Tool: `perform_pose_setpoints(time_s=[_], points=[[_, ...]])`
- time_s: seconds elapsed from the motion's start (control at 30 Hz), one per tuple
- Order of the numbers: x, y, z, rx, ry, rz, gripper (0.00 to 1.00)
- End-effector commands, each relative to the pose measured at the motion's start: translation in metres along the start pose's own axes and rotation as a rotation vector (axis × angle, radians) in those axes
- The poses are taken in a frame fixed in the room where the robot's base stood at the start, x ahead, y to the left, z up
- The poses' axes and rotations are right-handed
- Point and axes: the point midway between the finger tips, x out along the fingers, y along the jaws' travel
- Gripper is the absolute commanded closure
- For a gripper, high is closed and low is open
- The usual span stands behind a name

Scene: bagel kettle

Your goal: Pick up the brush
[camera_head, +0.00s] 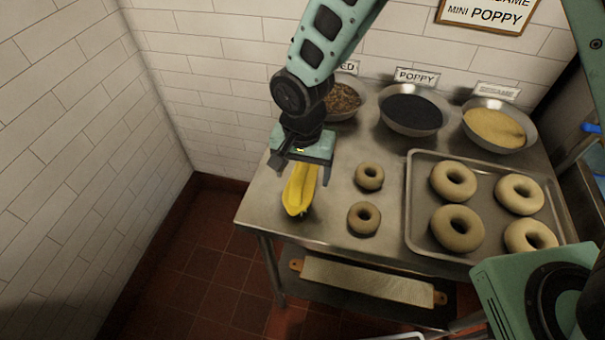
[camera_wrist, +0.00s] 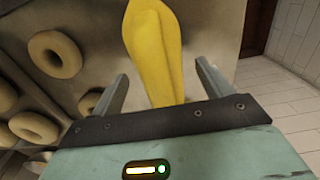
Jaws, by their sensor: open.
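A long yellow object (camera_head: 299,194), smooth and scoop-like, lies at the left end of the steel table. I cannot tell whether it is the brush; no bristles show, and no other thing looks clearly like a brush. My gripper (camera_head: 298,174) is over the object's far end, pointing down, open and empty. In the wrist view the yellow object (camera_wrist: 155,45) runs between the two open fingers of my gripper (camera_wrist: 163,80), with a gap on each side. Its near end is hidden behind the gripper body.
Two bagels (camera_head: 369,177) lie right of the yellow object. A tray (camera_head: 412,205) with several bagels is farther right. Bowls of seeds (camera_head: 411,112) line the back. A board with orange ends (camera_head: 368,280) is on the lower shelf. A tiled wall (camera_head: 80,150) stands left.

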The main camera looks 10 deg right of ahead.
Motion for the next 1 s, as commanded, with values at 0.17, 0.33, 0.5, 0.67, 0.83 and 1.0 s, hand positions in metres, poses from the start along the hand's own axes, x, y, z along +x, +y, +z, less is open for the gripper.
perform_pose_setpoints(time_s=[0.17,0.33,0.5,0.67,0.83,1.0], points=[[0.009,0.0,0.0,0.0,0.0,0.0,0.21],[0.009,0.0,0.0,0.0,0.0,-0.001,0.21],[0.008,0.0,0.0,0.0,0.0,-0.001,0.69],[0.008,0.0,0.0,0.0,0.0,-0.001,0.77],[0.005,0.0,0.0,0.0,0.001,-0.002,0.77],[-0.015,-0.001,-0.001,0.001,0.004,-0.005,0.77]])
